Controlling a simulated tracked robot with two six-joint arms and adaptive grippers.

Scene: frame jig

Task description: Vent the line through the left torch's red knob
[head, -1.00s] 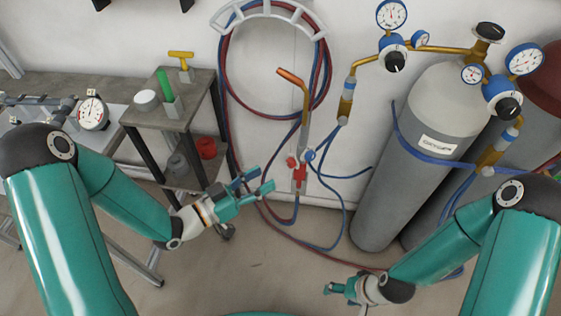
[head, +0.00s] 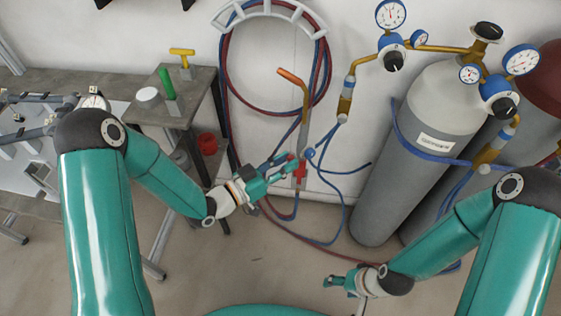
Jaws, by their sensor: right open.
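The torch (head: 304,102) with a copper tip hangs upright against the wall, left of the gas cylinders. My right gripper (head: 330,282) is open and empty, low over the floor, away from the torch.
A grey cylinder (head: 375,195) with gauges stands right of the torch, with a red one behind. Hoses (head: 330,241) hang and loop below the torch. A small stand (head: 200,90) with a green rod, yellow-handled item and red cup is on the left.

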